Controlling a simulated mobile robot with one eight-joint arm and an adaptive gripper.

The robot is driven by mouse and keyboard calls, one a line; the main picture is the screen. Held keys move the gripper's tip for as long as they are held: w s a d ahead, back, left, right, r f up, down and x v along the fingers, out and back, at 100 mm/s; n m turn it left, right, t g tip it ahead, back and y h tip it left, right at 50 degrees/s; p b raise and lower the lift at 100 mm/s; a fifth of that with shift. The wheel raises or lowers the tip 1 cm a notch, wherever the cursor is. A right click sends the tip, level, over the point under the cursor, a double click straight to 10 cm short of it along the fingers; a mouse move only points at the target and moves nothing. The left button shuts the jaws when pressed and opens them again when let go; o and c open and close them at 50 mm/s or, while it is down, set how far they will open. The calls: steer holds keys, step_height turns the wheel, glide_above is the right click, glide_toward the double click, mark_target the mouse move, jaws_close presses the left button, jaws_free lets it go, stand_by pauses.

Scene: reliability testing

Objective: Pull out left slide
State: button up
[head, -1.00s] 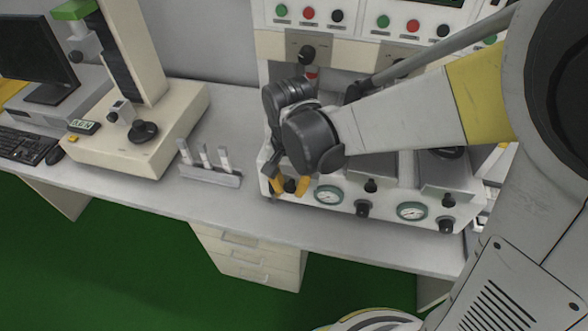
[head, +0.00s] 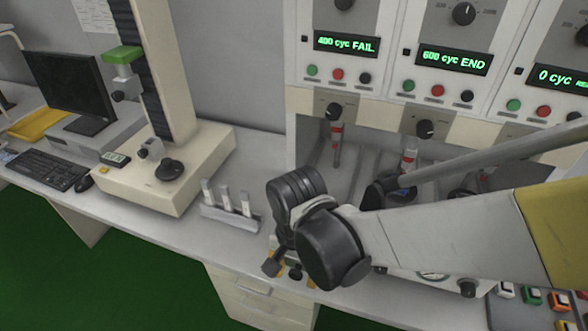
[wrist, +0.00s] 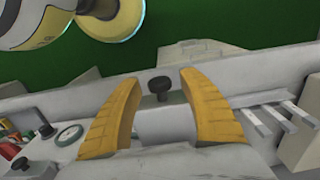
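The test machine (head: 395,135) stands on the bench. Its left slide, in the bay under the "400 cyc FAIL" display, is mostly hidden by my arm in the head view. In the wrist view, a black knob (wrist: 159,86) stands between the two yellow fingers. My gripper (wrist: 160,88) is open, with a gap on both sides of the knob. In the head view the fingertips are mostly hidden behind the dark wrist.
A rack of vials (head: 230,215) stands left of the machine, close to my gripper; it also shows at right in the wrist view (wrist: 270,120). A cream stand (head: 165,180) is farther left. A gauge (wrist: 70,135) sits beside the knob. Green floor lies beyond the bench edge.

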steer(key=shift+r, duration=0.1)
step_height(320, 180, up, 12)
stand_by(0.5)
steer(key=w+d+r+n+t, duration=0.1)
steer(key=d+n+t, duration=0.3)
steer(key=d, duration=1.4)
steer(key=w+t, duration=0.1)
steer(key=t, duration=0.2)
steer(key=shift+d, duration=0.15)
